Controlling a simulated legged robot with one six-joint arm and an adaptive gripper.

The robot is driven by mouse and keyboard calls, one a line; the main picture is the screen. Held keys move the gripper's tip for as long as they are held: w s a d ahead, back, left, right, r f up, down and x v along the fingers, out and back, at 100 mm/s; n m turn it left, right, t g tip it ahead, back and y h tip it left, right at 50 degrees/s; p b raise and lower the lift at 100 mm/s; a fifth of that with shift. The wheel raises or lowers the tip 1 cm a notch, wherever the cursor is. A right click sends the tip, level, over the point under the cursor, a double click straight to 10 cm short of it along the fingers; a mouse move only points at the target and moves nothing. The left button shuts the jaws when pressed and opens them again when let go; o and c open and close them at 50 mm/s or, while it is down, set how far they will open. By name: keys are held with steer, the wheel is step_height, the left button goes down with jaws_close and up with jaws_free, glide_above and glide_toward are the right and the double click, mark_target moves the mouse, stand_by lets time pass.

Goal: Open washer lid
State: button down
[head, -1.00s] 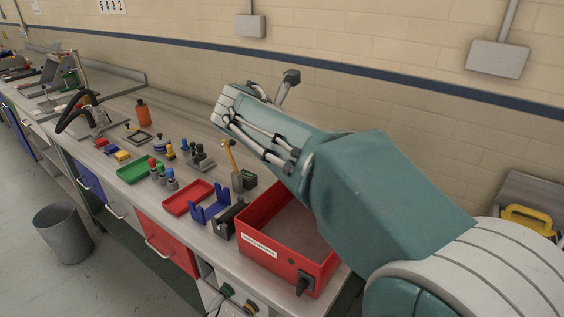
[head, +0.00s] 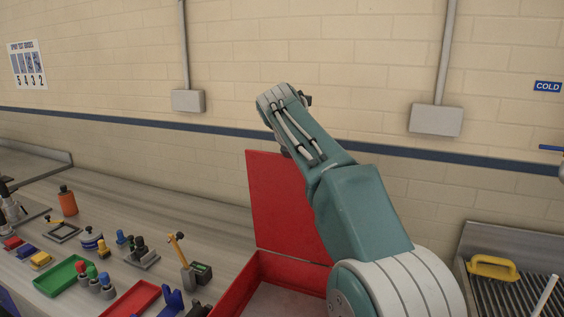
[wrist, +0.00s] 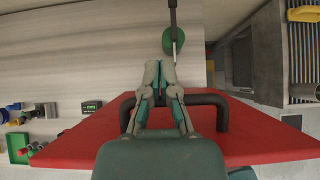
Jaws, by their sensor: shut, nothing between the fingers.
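A red lid (head: 276,200) stands nearly upright at the back of a red open-topped box (head: 245,283) in the head view. My arm covers the lid's right part. In the wrist view the red lid (wrist: 75,145) spans the lower picture, with a black bar handle (wrist: 208,100) at its edge. My gripper (wrist: 160,64) is shut and empty. Its fingers overlap the handle's middle in that view; contact cannot be told. In the head view the gripper is mostly hidden behind my wrist.
The bench (head: 140,195) holds a green tray (head: 62,276), a red tray (head: 135,298), an orange bottle (head: 67,201) and several small fixtures left of the box. A brick wall (head: 310,50) stands behind. A ribbed sink area with a yellow handle (head: 493,267) lies at right.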

steer(key=v, duration=0.6)
steer(key=w+r+v, duration=0.1)
steer(key=v, duration=0.3)
steer(key=shift+w+d, duration=0.1)
steer(key=shift+d, duration=0.2)
steer(key=s+d+f+m+g+y, duration=0.1)
steer(key=s+d+f+m, duration=0.35)
steer(key=s+m, duration=0.35)
steer(key=s+d+f+m+g+y, duration=0.1)
steer(key=s+d+f+m, duration=0.35)
steer(key=s+m, duration=0.3)
steer(key=s+d+f+m+y, duration=0.1)
steer(key=s+d+f+m, duration=0.2)
steer(key=s+f+m, duration=1.3)
steer(key=s+f, duration=0.2)
steer(key=s, duration=0.1)
steer(key=shift+f+g+y, duration=0.3)
steer(key=shift+f, duration=0.05)
